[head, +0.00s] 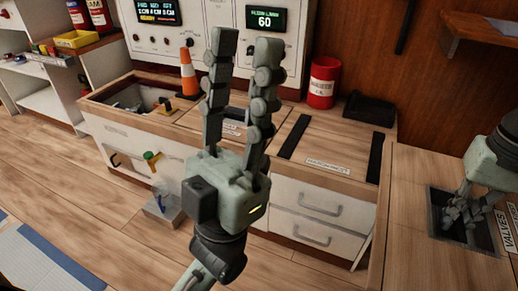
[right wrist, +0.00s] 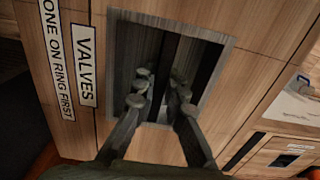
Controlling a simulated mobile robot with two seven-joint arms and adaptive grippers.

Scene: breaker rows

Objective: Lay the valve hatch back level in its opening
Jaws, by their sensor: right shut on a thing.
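The valve opening (head: 433,205) is a grey-rimmed square hole in the wooden top at the right of the head view. Its rim (right wrist: 172,25) also shows in the right wrist view, beside the VALVES label. Dark wood-toned panel surfaces, seemingly the valve hatch (right wrist: 138,52), show inside the rim, not flush with the top; its exact tilt is unclear. My right gripper (head: 458,212) reaches down into the opening, shut on what seems to be the hatch, its fingertips (right wrist: 160,88) hiding the grasped part. My left gripper (head: 245,42) points upward, open and empty, above the middle counter.
A counter with an open bin (head: 92,98), an orange cone (head: 188,75) and black strips stands at the centre. A red can (head: 323,83) and a black tray (head: 370,108) stand at its back. The wooden top in front of the opening is bare.

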